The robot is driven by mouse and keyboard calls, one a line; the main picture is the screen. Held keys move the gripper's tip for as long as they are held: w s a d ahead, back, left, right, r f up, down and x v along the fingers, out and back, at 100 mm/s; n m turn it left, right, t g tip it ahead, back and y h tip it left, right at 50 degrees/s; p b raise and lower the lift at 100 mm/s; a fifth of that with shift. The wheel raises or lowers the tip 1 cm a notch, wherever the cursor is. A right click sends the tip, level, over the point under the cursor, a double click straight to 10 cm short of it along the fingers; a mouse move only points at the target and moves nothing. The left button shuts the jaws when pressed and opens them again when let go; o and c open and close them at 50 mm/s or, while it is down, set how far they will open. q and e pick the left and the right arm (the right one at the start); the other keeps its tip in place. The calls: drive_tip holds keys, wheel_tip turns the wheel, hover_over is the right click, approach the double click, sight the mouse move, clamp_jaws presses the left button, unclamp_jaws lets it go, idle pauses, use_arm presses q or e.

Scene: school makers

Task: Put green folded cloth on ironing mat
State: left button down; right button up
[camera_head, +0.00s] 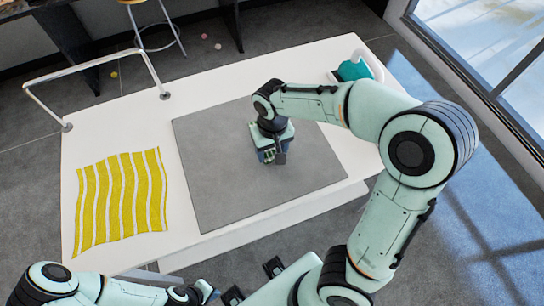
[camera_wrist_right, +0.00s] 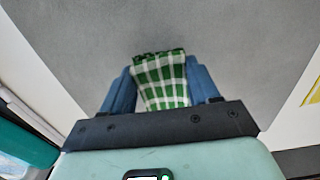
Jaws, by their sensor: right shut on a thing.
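The green folded cloth, checked green and white (camera_wrist_right: 160,82), is held between the blue fingers of my right gripper (camera_wrist_right: 162,88). In the head view, my right gripper (camera_head: 270,155) points down over the middle of the grey ironing mat (camera_head: 215,155) and mostly hides the cloth. The mat lies flat on the white table, and its grey surface also fills the background of the right wrist view (camera_wrist_right: 80,40). I cannot tell whether the cloth touches the mat. My left arm's end (camera_head: 205,291) is at the bottom edge, away from the table top; its fingers are not clear.
A yellow and white striped cloth (camera_head: 120,200) lies flat on the white table (camera_head: 130,120), left of the mat. A white metal rail (camera_head: 90,68) stands at the far left corner. A teal iron (camera_head: 354,70) sits in a white holder at the far right. The mat's left part is bare.

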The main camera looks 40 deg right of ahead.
drive_tip(key=shift+f+b, duration=0.3)
drive_tip(key=shift+f, duration=1.75)
drive_tip(key=shift+f, duration=0.15)
drive_tip(key=o, duration=1)
